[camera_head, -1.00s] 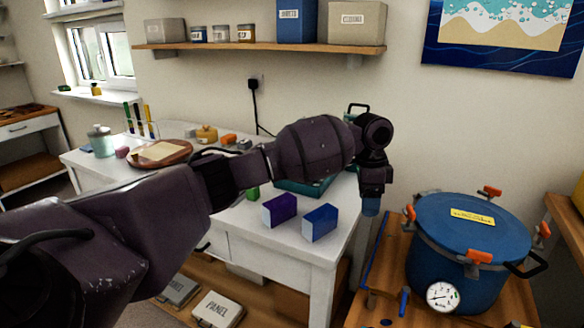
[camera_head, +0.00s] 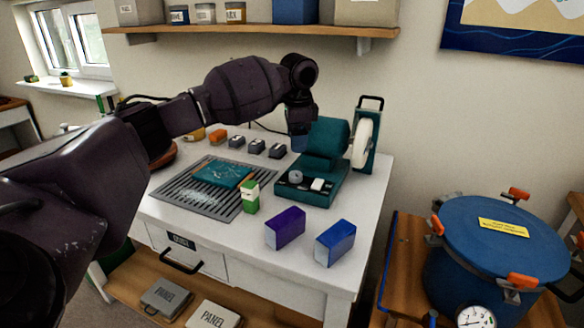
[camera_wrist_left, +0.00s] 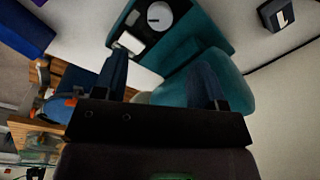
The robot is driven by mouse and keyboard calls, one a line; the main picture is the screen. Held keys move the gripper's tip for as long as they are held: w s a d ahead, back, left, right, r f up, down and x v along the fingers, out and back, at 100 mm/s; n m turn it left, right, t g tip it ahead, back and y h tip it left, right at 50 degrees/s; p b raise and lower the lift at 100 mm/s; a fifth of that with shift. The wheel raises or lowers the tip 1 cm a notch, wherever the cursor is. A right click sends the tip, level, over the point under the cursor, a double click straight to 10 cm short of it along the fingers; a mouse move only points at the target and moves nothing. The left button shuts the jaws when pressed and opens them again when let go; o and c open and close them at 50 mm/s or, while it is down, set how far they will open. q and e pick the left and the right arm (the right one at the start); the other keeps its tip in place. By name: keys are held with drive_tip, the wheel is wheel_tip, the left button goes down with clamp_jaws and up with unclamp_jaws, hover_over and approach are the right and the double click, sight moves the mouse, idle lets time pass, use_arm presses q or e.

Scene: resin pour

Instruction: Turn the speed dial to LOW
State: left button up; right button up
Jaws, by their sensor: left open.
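The teal polishing machine (camera_head: 325,145) stands at the right back of the white workbench. Its speed dial (camera_head: 296,176) is a round grey knob on the dark front panel, next to a white switch (camera_head: 318,184). The dial also shows at the top of the left wrist view (camera_wrist_left: 159,15), with a dark mark on its face; its setting labels are too small to read. My left gripper (camera_head: 299,140) is behind and above the dial, beside the teal motor housing. In the left wrist view its blue fingers (camera_wrist_left: 162,78) are apart and hold nothing. My right gripper is out of view.
A white buffing wheel (camera_head: 364,143) sits at the machine's right. A slotted grey mat (camera_head: 180,188) lies left. A blue pressure pot (camera_head: 485,240) stands at right.

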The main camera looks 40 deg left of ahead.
use_arm(q)
drive_tip(key=b, duration=0.1)
hover_over(296, 174)
drive_tip(key=f, duration=0.4)
drive_tip(key=shift+s+d+f, duration=0.15)
drive_tip(key=shift+s+d, duration=0.05)
drive_tip(key=shift+d, duration=0.05)
drive_tip(key=f, duration=0.2)
drive_tip(key=f+b, duration=0.1)
drive_tip(key=f, duration=0.2)
drive_tip(key=shift+w+a, duration=0.2)
drive_tip(key=shift+f, duration=0.7)
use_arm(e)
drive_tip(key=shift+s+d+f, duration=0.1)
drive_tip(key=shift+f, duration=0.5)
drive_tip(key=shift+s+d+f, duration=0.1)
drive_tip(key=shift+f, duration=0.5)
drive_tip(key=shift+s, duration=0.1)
use_arm(q)
drive_tip(key=c, duration=0.9)
